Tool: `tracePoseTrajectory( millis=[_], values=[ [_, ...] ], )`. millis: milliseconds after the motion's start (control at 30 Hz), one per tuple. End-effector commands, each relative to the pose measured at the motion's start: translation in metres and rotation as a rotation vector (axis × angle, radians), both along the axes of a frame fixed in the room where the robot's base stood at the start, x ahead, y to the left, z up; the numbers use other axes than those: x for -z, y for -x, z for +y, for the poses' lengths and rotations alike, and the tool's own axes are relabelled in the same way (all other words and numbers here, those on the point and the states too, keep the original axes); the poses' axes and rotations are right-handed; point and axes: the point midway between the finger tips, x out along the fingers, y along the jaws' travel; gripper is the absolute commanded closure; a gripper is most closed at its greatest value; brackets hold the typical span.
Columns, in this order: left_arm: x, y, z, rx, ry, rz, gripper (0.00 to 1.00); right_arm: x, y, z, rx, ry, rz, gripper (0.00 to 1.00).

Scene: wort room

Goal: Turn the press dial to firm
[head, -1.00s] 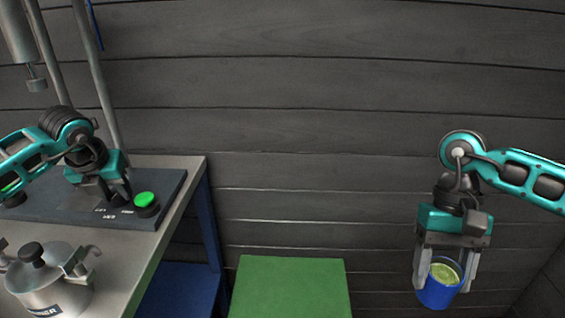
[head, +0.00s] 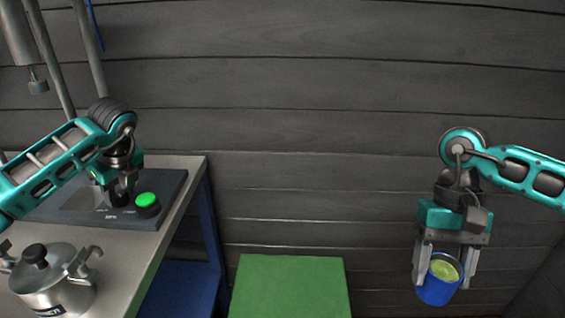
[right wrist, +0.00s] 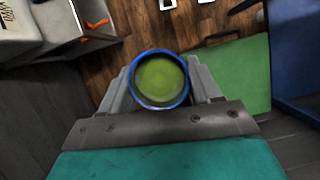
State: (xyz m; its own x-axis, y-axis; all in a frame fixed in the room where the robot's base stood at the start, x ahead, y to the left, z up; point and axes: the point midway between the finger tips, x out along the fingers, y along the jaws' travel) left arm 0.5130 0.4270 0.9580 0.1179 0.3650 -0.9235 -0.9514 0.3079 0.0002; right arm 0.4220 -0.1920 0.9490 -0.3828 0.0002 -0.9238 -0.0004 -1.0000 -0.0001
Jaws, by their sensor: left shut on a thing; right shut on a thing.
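The press's dark control panel (head: 168,190) lies on the bench at the left, with small pale lettering at its front edge. My left gripper (head: 120,192) points down onto the panel, shut on the dark press dial just left of a green button (head: 147,200). The gripper hides most of the dial, so I cannot tell which mark it points to. My right gripper (head: 447,272) is shut on a blue cup (head: 437,292) with green contents, held upright in the air at the right. The cup also shows between the fingers in the right wrist view (right wrist: 160,80).
A lidded metal pot (head: 55,285) stands at the bench's front left. Metal press columns (head: 90,45) rise behind the panel. A green surface (head: 290,285) is low in the middle, with open space between it and my right arm.

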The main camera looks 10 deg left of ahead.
Motion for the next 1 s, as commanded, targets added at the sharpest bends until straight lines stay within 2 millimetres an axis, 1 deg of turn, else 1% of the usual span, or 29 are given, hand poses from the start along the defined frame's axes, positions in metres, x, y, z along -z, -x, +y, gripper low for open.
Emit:
tracePoseTrajectory(
  millis=[200,367,900,933,1000],
  values=[
    [-0.0005,-0.0011,-0.0009,-0.11,0.002,-0.001,0.94,-0.0034,-0.0001,0.0001,0.0,0.0,0.0,0.73],
    [-0.0002,-0.001,-0.0004,-0.156,0.001,0.0,0.94,-0.0042,-0.0001,0.0001,0.0,0.0,0.0,0.73],
    [0.0002,-0.0012,-0.0005,-0.179,0.001,-0.001,0.94,-0.0044,-0.0001,0.0001,0.0,0.0,0.0,0.73],
    [0.0002,-0.0012,-0.0005,-0.179,0.001,-0.001,0.61,-0.0044,-0.0001,0.0001,0.0,0.0,0.0,0.73],
    [0.0002,-0.0012,-0.0005,-0.178,0.001,0.0,0.55,-0.0044,-0.0001,0.0001,0.0,0.0,0.0,0.73]
  ],
)
